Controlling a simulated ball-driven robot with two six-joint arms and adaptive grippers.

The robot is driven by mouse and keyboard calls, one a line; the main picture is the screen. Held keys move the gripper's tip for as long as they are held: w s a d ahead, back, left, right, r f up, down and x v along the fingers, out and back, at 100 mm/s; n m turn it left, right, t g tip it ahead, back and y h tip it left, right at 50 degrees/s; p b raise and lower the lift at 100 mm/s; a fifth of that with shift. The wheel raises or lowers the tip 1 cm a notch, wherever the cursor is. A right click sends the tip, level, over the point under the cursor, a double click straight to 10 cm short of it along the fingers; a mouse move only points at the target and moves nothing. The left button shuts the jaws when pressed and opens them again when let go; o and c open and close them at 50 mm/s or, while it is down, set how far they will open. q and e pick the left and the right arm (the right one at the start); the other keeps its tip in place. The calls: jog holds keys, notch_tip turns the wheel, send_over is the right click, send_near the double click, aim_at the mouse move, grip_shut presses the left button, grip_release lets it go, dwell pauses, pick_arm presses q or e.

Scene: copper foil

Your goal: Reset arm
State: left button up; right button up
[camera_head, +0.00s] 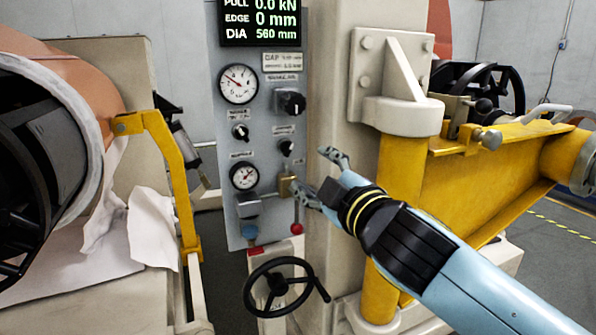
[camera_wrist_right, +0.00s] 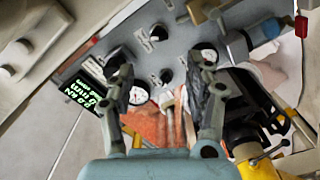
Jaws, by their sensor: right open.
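My right gripper (camera_head: 318,175) reaches in from the lower right on a light blue arm with a black and yellow wrist. Its two fingers are spread apart with nothing between them, in front of the beige machine column. In the right wrist view the gripper (camera_wrist_right: 160,88) is also open and empty, its fingers on either side of the view toward the tilted control panel (camera_wrist_right: 138,60). The grey control panel (camera_head: 262,110) stands left of the fingers in the head view. A brass padlock (camera_head: 286,187) hangs on it close to the lower fingertip. My left gripper is not in view.
A copper foil roll (camera_head: 92,75) sits at the left behind a yellow bracket (camera_head: 170,150). A black handwheel (camera_head: 283,287) stands below the panel. A yellow beam (camera_head: 465,185) and yellow post (camera_head: 396,170) lie beside my right arm. A digital display (camera_head: 260,20) tops the panel.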

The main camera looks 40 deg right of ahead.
jog(key=s+f+m+g+y, duration=0.1)
jog(key=s+f+g, duration=0.25)
jog(key=f, duration=0.95)
jog(key=s+d+f+m+g, duration=0.15)
jog(key=s+f, duration=0.25)
jog(key=f, duration=0.9)
jog(key=s+a+f+g+y, duration=0.1)
jog(key=s+f+g, duration=0.25)
jog(key=f, duration=0.85)
jog(key=s+a+f+m+g, duration=0.1)
jog(key=s+f+m+g, duration=0.1)
jog(key=s+f, duration=0.5)
jog(key=s+a+f+m+g+y, duration=0.1)
jog(key=s+f, duration=0.6)
jog(key=s, duration=0.8)
jog(key=s+a+f+m+g, duration=0.1)
jog(key=s+f+m+g, duration=0.2)
jog(key=s, duration=0.8)
notch_tip(320, 180, down, 4)
jog(key=shift+s+g+y, duration=0.25)
jog(key=shift+g+y, duration=0.05)
jog(key=shift+g, duration=0.75)
